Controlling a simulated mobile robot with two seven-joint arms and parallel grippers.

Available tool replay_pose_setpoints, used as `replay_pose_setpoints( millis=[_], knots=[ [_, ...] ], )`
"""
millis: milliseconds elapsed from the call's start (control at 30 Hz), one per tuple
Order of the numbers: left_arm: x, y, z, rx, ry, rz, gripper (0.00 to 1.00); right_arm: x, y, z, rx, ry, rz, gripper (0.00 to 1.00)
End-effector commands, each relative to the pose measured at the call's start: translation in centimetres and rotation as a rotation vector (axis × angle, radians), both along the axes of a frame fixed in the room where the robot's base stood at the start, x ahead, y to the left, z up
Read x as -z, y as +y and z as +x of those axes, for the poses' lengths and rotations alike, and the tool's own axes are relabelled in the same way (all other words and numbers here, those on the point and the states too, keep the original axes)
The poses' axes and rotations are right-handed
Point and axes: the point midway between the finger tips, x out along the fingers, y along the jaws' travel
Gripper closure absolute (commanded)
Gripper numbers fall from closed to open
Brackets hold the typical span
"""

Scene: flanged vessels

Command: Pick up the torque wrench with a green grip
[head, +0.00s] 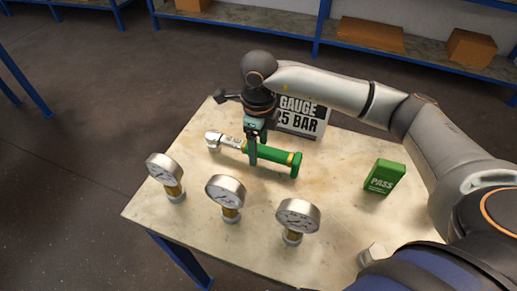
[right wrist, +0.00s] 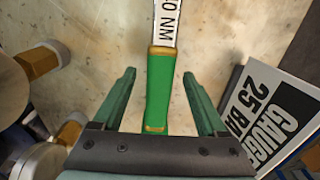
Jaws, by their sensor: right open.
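The torque wrench with a green grip (head: 274,156) lies on the table, its metal head to the left and its green grip to the right. In the right wrist view its green grip (right wrist: 160,90) runs between the two fingers, with a white label reading "0 NM" above it. My right gripper (head: 252,160) is open, pointing down over the grip near its left end. In the wrist view the right gripper (right wrist: 160,85) has a finger on each side of the grip, with gaps to both. My left gripper is not in view.
Three pressure gauges (head: 226,191) stand along the table's front left. A sign (head: 302,118) reading "GAUGE 25 BAR" stands behind the wrench. A green "PASS" box (head: 384,176) stands at the right. A metal hex piece (head: 373,254) is at the front right.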

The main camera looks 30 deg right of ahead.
Motion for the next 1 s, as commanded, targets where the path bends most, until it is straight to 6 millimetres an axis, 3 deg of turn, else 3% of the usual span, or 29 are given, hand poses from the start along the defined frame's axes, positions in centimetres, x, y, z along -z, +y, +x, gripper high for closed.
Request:
replay_pose_setpoints(
  millis=[300,900,1000],
  knots=[
    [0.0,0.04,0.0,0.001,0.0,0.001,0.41,0.57,0.03,0.02,-0.001,-0.001,0.0,0.27],
    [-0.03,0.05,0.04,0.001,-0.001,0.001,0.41,0.51,0.03,0.02,-0.001,-0.001,0.0,0.95],
    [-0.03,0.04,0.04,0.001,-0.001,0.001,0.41,0.51,0.03,0.02,-0.001,-0.001,0.0,1.0]
  ],
)
